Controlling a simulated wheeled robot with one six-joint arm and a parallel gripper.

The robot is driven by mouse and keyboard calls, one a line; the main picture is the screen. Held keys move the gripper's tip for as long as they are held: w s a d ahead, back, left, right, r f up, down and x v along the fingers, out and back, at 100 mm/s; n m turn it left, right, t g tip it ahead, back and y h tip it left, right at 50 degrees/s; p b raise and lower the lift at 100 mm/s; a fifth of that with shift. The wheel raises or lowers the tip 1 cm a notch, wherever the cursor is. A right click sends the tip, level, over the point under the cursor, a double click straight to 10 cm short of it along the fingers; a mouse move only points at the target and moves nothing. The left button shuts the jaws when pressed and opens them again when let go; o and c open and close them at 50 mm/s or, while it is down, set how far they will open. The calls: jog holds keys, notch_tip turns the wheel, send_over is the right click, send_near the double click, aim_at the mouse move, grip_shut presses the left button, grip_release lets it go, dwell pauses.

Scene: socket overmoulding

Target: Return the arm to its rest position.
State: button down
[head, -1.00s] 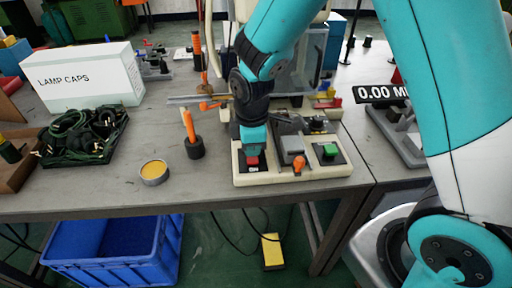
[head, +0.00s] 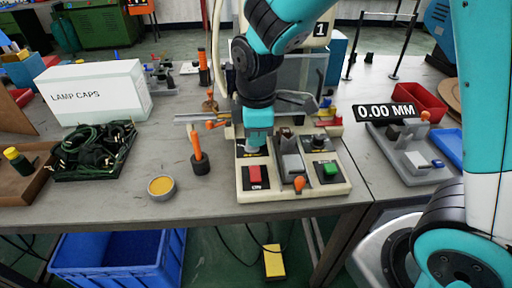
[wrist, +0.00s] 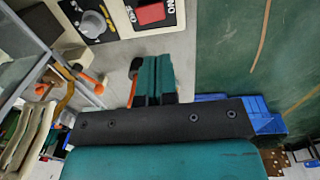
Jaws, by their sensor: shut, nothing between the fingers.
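My gripper (head: 258,141) is shut and empty in the head view. The red switch, marked ON, also shows in the wrist view (wrist: 151,13). The teal upper part of my arm rises from the gripper to the top of the head view.
The control base (head: 290,207) carries a green button (head: 330,170) and an orange-knobbed lever (head: 299,184). An orange-handled tool (head: 196,143) stands to its left, behind a yellow-filled tin (head: 161,187). A lamp caps box (head: 95,92) and a cable tray (head: 125,165) are further left.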

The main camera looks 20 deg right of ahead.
jog(key=shift+s+r, duration=0.15)
jog(key=shift+r, duration=0.8)
